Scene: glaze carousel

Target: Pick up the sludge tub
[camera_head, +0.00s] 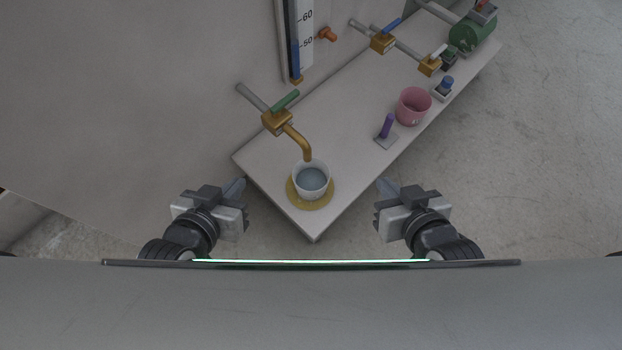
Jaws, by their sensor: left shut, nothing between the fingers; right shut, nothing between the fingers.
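Two open containers stand on the grey bench, and I cannot tell by label which is the sludge tub. A white tub (312,194) holding grey-blue liquid stands upright on a round yellow-brown disc (324,204), under a brass spout. A pink tub (405,113) stands further back near the bench's right edge; its inside looks empty. My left gripper (239,186) is shut and empty, left of the white tub near the bench's left corner. My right gripper (383,186) is shut and empty, right of the white tub, off the bench's right edge. Neither touches a tub.
A brass tap (277,121) with a green handle overhangs the white tub. A purple lever (387,126) and a blue knob (447,83) flank the pink tub. More brass valves (383,42), a green motor-like cylinder (472,33) and a gauge (303,40) are behind. The bench middle is clear.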

